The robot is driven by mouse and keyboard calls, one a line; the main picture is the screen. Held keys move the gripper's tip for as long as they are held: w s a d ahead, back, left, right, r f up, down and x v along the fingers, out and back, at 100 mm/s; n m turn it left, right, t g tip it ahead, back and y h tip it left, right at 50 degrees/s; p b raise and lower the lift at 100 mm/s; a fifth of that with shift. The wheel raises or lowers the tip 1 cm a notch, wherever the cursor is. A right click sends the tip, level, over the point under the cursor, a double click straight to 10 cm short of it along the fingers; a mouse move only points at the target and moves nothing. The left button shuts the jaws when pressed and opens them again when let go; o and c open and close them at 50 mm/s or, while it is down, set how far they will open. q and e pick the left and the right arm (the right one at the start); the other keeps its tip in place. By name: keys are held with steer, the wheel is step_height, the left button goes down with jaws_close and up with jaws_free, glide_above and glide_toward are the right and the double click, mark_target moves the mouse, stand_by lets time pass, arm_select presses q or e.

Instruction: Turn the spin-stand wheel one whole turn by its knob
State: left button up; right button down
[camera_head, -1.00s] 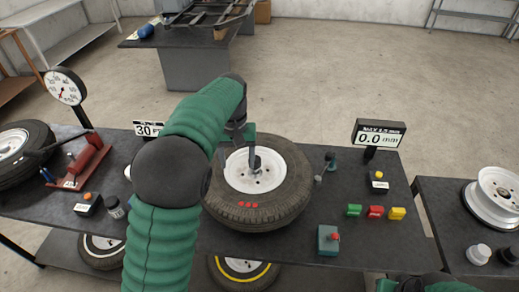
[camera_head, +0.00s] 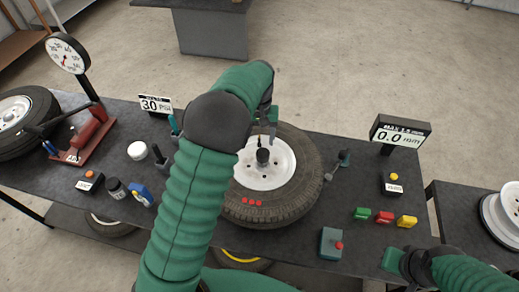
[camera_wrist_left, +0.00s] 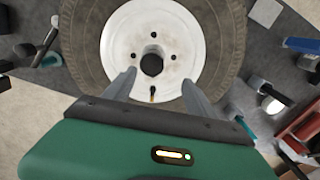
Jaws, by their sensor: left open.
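The wheel, a black tyre (camera_head: 304,196) on a white rim (camera_head: 280,176), lies flat at the middle of the bench. A dark knob-like piece (camera_head: 262,157) stands at its hub; it also shows in the left wrist view (camera_wrist_left: 152,64). My left gripper (camera_head: 270,132) is over the rim, near the hub. In the left wrist view its open fingers (camera_wrist_left: 158,78) are spread either side of the hub piece, with nothing gripped. My right gripper (camera_head: 392,261) is at lower right, its jaw state unclear.
A display reading 0.0 (camera_head: 400,134) stands behind right. Green, red and yellow blocks (camera_head: 384,217) and a red-button box (camera_head: 331,243) sit right of the wheel. A gauge (camera_head: 67,54), a red tool (camera_head: 90,133) and small containers (camera_head: 115,188) are left.

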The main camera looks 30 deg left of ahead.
mark_target(263, 152)
arm_select(q)
steer(key=f, duration=0.3)
steer(key=w+f, duration=0.1)
steer(key=f, duration=0.1)
steer(key=shift+d+p, duration=0.15)
steer(key=shift+p, duration=0.2)
steer(key=shift+s+d+f, duration=0.1)
steer(key=shift+d+f, duration=1.05)
steer(key=shift+f, duration=0.05)
steer(key=shift+s+d, duration=0.15)
steer(key=shift+a, duration=0.4)
steer(key=shift+a+f, duration=0.3)
steer(key=shift+a, duration=0.3)
steer(key=c, duration=0.5)
steer(key=shift+a, duration=0.1)
steer(key=shift+c, duration=2.3)
steer(key=shift+w+d+r, duration=0.1)
steer(key=shift+w+d, duration=0.1)
steer(key=shift+d, duration=0.35)
jaws_close()
steer(key=shift+a, duration=0.25)
arm_select(e)
steer(key=shift+w+d+r, duration=0.45)
steer(key=shift+w+r, duration=0.1)
steer(key=shift+w, duration=0.05)
